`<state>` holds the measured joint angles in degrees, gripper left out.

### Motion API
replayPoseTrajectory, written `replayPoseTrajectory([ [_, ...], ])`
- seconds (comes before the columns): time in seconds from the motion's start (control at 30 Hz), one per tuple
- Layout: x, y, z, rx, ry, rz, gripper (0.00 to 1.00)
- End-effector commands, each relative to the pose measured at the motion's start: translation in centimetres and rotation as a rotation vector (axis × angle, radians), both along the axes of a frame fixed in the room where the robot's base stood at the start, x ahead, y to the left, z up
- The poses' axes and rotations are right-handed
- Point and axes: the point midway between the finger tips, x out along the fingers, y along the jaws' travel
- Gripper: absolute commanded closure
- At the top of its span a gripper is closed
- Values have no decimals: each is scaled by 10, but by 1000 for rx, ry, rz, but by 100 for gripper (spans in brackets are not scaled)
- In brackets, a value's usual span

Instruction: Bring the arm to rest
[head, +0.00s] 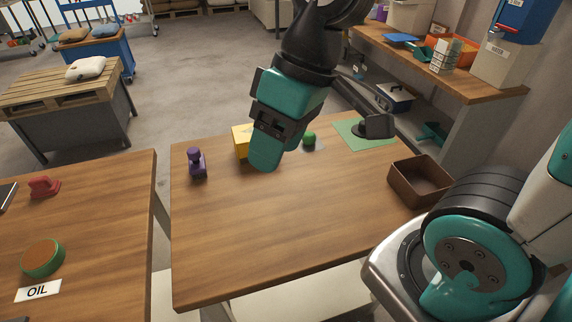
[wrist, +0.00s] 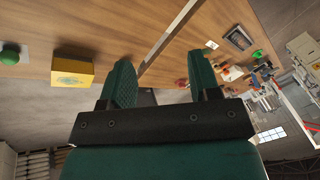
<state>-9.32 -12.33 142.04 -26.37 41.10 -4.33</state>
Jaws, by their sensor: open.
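My gripper (head: 265,155) hangs over the far middle of the wooden table (head: 260,240) in the head view, in front of a yellow box. In the wrist view its two green fingers (wrist: 160,85) stand apart with nothing between them, so it is open and empty. My arm comes down from the top of the head view. The wrist view is tilted and shows the table along its upper part.
On the table are a purple object (head: 197,163), the yellow box (head: 241,142), a green ball (head: 309,138), a dark object (head: 377,126) on a green mat (head: 350,138) and a brown tray (head: 392,178). The table's near middle is clear. A gap separates the left table (head: 110,220).

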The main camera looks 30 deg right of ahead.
Motion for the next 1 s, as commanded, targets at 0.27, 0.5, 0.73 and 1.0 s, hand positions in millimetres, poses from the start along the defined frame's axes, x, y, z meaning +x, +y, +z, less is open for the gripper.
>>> replayPoseTrajectory([
  [0.27, -48, 16, -1, 9, 30, 52, 44],
  [0.5, -47, 16, -1, 9, 29, 52, 44],
  [0.73, -47, 16, -1, 9, 29, 52, 44],
  [1.0, -47, 16, -1, 9, 29, 52, 44],
])
